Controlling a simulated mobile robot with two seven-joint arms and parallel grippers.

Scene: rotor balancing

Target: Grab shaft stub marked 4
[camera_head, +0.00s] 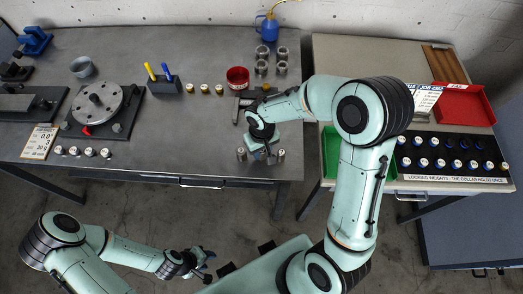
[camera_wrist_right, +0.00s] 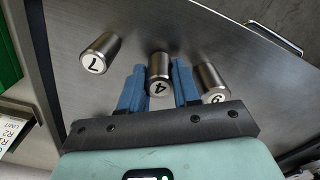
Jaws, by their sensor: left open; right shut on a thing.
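The shaft stub marked 4 (camera_wrist_right: 158,76) is a short steel cylinder with a pale numbered end. In the right wrist view it stands between the two blue fingers of my right gripper (camera_wrist_right: 159,85), which is shut on it. A stub marked 7 (camera_wrist_right: 101,53) is to its left, apart from the fingers. A stub marked 9 or 6 (camera_wrist_right: 211,82) is close beside the right finger. In the head view my right gripper (camera_head: 263,154) is low at the table's front edge and hides the held stub. My left gripper (camera_head: 206,265) is open and empty over the floor.

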